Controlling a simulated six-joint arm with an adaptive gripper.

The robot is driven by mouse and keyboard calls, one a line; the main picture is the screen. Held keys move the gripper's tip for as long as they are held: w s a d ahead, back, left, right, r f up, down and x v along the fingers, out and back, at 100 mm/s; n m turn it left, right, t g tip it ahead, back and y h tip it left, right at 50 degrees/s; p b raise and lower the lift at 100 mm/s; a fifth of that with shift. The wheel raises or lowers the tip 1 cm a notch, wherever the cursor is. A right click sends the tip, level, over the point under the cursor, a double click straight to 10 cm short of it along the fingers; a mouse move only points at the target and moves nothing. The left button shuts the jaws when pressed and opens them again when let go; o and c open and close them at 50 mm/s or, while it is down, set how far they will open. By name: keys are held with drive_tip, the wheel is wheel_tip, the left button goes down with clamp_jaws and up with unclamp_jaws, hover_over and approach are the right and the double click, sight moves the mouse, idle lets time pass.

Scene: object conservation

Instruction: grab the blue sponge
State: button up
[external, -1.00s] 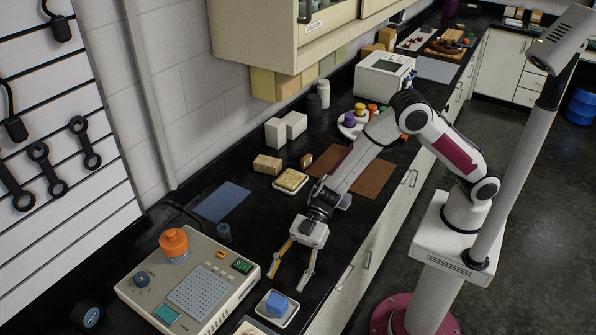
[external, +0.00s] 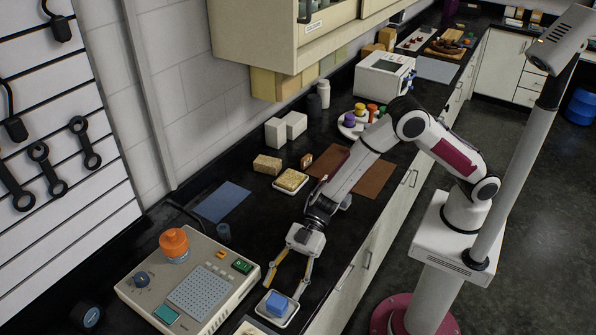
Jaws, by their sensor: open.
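The blue sponge (external: 277,304) is a small block on a white square dish (external: 293,313) near the front of the black counter, low in the external view. My gripper (external: 284,290) points down toward the sponge with its fingers apart. One finger tip is at the left of the sponge and the other at its right, close to the dish. The gripper is empty. I cannot tell whether the fingertips touch the sponge or the dish.
A beige device (external: 180,282) with an orange knob stands just left of the dish. A second dish with a tan sponge (external: 291,179), a tan block (external: 267,164) and a blue mat (external: 222,202) lie farther back. The counter's front edge is close at right.

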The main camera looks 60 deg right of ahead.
sight(280, 296)
drive_tip(key=shift+a, duration=0.15)
drive_tip(key=x, duration=0.3)
drive_tip(key=shift+s+f, duration=0.15)
drive_tip(key=shift+s, duration=0.15)
drive_tip(key=shift+x, duration=0.9)
drive_tip(key=c, duration=1)
